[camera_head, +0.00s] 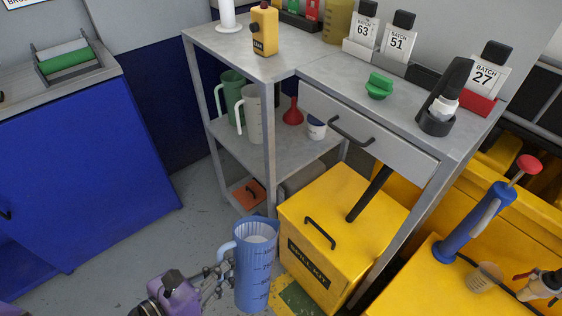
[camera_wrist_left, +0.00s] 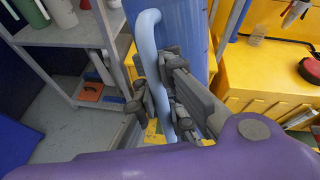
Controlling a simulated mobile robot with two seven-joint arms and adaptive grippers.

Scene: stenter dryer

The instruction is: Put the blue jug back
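The blue jug (camera_head: 256,270), with dark scale marks and a pale blue handle, is upright in front of the yellow spill kit box in the head view. Its inside looks pale. My left gripper (camera_head: 222,276) is at the handle, on the jug's left side. In the left wrist view the gripper fingers (camera_wrist_left: 168,95) close around the handle, with the blue jug (camera_wrist_left: 190,30) just beyond. A green jug (camera_head: 232,86) and a white jug (camera_head: 252,115) stand on the middle shelf (camera_head: 278,150) of the grey rack. My right gripper is not in view.
A red funnel (camera_head: 292,114) and a white-and-blue tub (camera_head: 316,127) share the middle shelf; its front strip is bare. A rack post (camera_head: 269,150) stands before the shelf. The spill kit box (camera_head: 335,235) is beside the jug. A blue cabinet (camera_head: 80,180) is at left.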

